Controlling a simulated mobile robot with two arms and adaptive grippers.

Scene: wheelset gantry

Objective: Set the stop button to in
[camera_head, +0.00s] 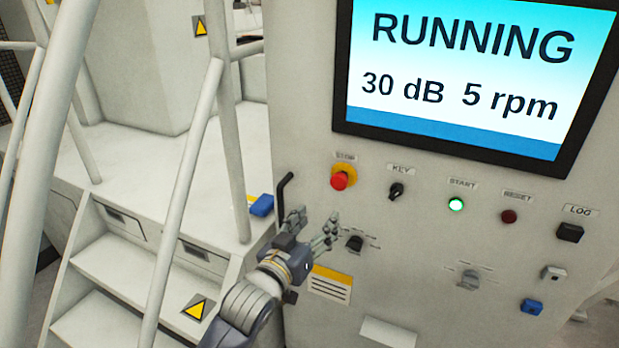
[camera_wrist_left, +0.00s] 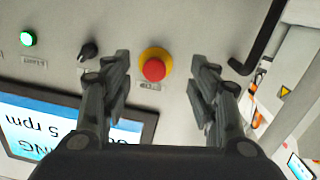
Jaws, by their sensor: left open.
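The stop button (camera_head: 340,180) is a red mushroom knob on a yellow ring, on the grey panel below the screen's left corner. In the left wrist view the stop button (camera_wrist_left: 154,70) shows ahead of the gripper, between the two fingers in the picture. My left gripper (camera_head: 315,222) is open and empty, below and a little left of the button in the head view. Its fingers (camera_wrist_left: 160,95) are spread and apart from the button. Whether the button is in or out is hard to tell. My right gripper is not in view.
The screen (camera_head: 455,75) reads RUNNING, 30 dB, 5 rpm. The key switch (camera_head: 396,190), lit green start button (camera_head: 456,204) and reset button (camera_head: 508,216) stand right of the stop button. A black handle (camera_head: 282,195) is close left of the gripper. Railings (camera_head: 190,170) and steps are further left.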

